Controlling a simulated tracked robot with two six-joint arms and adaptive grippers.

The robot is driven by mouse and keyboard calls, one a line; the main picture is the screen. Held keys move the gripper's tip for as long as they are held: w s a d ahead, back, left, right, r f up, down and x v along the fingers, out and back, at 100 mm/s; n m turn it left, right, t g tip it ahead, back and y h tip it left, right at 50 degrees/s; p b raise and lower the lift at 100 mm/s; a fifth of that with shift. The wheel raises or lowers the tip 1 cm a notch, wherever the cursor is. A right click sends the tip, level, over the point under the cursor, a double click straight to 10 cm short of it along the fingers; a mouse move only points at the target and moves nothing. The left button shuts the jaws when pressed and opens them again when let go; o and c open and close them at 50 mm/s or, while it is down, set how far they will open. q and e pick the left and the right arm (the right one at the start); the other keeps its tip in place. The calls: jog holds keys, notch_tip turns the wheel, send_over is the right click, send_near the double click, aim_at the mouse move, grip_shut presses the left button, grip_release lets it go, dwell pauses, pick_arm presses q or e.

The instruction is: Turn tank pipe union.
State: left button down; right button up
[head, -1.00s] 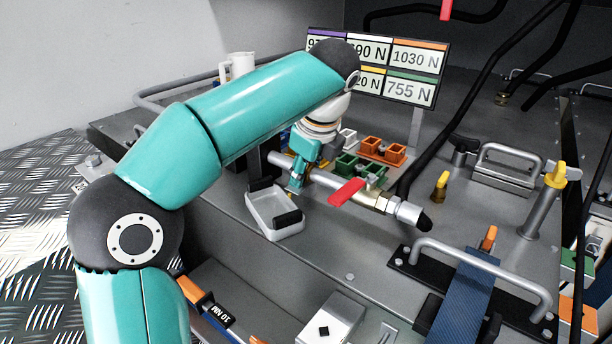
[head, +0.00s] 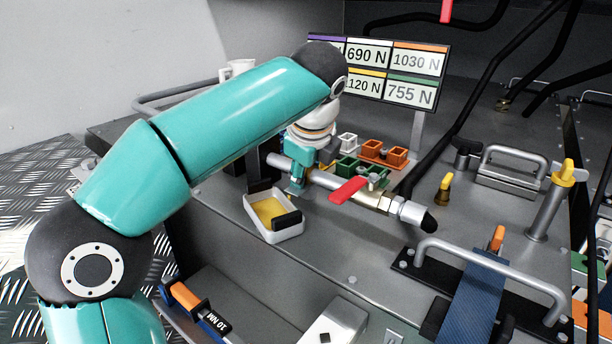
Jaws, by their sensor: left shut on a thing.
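A grey metal pipe (head: 325,181) runs above the deck, with a red valve lever (head: 348,190) and a brass-coloured fitting (head: 386,203) towards its right end. My left gripper (head: 297,181) comes down from above onto the pipe's left part, left of the red lever. It is shut on the pipe union there; its fingers hide most of the union. A white tray (head: 287,237) sits on the deck just below and left of the gripper, with yellow liquid (head: 268,211) in it. My right gripper is not in view.
Green (head: 348,167) and orange (head: 384,153) open boxes stand behind the pipe, below a sign board (head: 414,57). A grey handrail (head: 480,270) and blue strap (head: 467,300) are at the lower right. A torque tool (head: 195,305) lies at the lower left.

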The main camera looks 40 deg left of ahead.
pick_arm(q)
jog(key=c, duration=1.2)
grip_release()
jog(key=shift+o, duration=1.3)
jog(key=o, duration=0.3)
jog(key=shift+r, duration=0.15)
jog(key=s+r+p, duration=0.3)
jog(key=r+p, duration=0.3)
jog(key=r, duration=0.1)
jog(key=shift+d+p, duration=0.2)
jog(key=shift+p, duration=0.1)
jog(key=o, duration=0.6)
jog(key=shift+c, duration=0.2)
